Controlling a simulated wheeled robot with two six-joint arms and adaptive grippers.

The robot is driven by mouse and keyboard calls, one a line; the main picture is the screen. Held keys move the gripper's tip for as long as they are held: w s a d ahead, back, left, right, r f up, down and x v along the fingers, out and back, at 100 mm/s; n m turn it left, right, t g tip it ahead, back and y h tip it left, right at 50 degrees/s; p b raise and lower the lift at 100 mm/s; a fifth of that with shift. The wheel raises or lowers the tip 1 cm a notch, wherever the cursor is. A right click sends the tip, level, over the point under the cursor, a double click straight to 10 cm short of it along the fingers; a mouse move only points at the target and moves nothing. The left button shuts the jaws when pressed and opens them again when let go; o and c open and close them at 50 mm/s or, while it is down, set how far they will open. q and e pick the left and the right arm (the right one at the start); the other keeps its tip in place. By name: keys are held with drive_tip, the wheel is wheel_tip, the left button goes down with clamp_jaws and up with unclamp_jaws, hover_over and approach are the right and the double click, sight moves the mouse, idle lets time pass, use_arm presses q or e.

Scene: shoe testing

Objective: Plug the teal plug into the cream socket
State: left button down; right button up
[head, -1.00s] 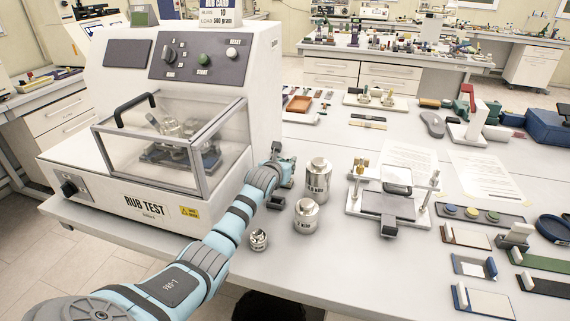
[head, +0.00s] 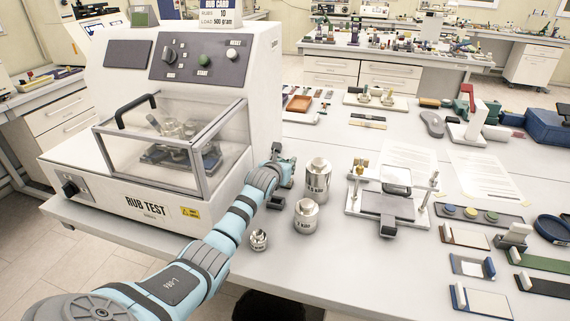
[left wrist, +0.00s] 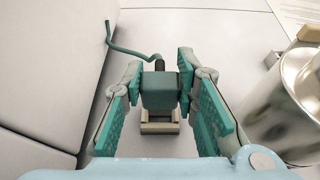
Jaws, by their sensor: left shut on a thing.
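The teal plug (left wrist: 160,92) is a block with a dark neck and a teal cable (left wrist: 128,50) curving off to the upper left. My left gripper (left wrist: 160,75) is shut on it, one finger on each side. The cream socket (left wrist: 160,123) shows just below the plug in the left wrist view, in line with it. I cannot tell whether the plug touches or enters it. In the head view my left gripper (head: 282,163) is by the right side of the rub test machine; the plug and socket are too small to make out there. My right gripper is not in view.
The white rub test machine (head: 125,180) stands close on the left of my gripper. Metal weights (head: 306,215) stand just to its right, one also large in the left wrist view (left wrist: 290,105). A fixture (head: 390,205) and sample boards lie further right.

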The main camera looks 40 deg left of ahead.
use_arm(q)
drive_tip(key=shift+f, duration=0.1)
idle(0.3)
drive_tip(key=shift+f+b, duration=0.35)
drive_tip(key=shift+b, duration=0.05)
drive_tip(key=shift+s+f+b, duration=0.1)
drive_tip(key=shift+f+b, duration=0.6)
drive_tip(key=shift+f, duration=0.35)
drive_tip(key=c, duration=1.2)
unclamp_jaws()
drive_tip(key=shift+r, duration=0.1)
drive_tip(key=v, duration=1.2)
